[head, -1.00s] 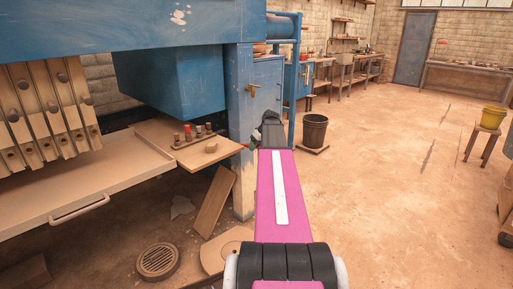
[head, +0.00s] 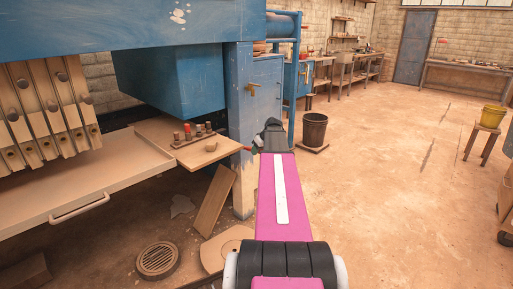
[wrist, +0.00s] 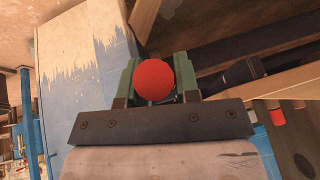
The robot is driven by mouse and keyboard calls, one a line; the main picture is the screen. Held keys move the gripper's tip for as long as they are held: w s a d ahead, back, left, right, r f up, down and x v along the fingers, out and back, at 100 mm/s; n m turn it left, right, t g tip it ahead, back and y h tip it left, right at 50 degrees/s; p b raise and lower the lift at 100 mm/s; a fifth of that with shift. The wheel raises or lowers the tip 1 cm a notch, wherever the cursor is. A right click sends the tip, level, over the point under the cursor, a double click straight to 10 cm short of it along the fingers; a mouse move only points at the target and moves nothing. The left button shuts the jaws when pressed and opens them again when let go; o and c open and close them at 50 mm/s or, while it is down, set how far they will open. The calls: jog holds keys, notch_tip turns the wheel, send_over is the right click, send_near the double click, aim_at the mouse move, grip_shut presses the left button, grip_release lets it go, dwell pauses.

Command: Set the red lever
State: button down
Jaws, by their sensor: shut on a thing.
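The red lever shows its round red knob (wrist: 154,80) in the wrist view, between the two green fingers of my gripper (wrist: 157,65). The fingers are shut on it, one on each side. A dark shaft (wrist: 238,73) runs off to the right behind the fingers. My arm hides most of the lever and the fingers there.
The blue press post (head: 240,120) stands just left of my gripper. A dark bucket (head: 314,130) stands on the floor to the right, where the floor is mostly clear.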

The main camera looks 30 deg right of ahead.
notch_tip(320, 180, down, 15)
jog(key=t+y, duration=0.1)
jog(key=t, duration=0.3)
jog(key=shift+w+n+t+y, duration=0.2)
jog(key=shift+n+t+y, duration=0.1)
jog(key=shift+t+y, duration=0.1)
jog(key=shift+f, duration=0.15)
jog(key=c, duration=0.8)
grip_release()
jog(key=shift+c, duration=0.2)
jog(key=v, duration=1)
jog(key=shift+s+r, duration=0.25)
jog(key=shift+r, duration=0.1)
jog(key=shift+d, duration=0.1)
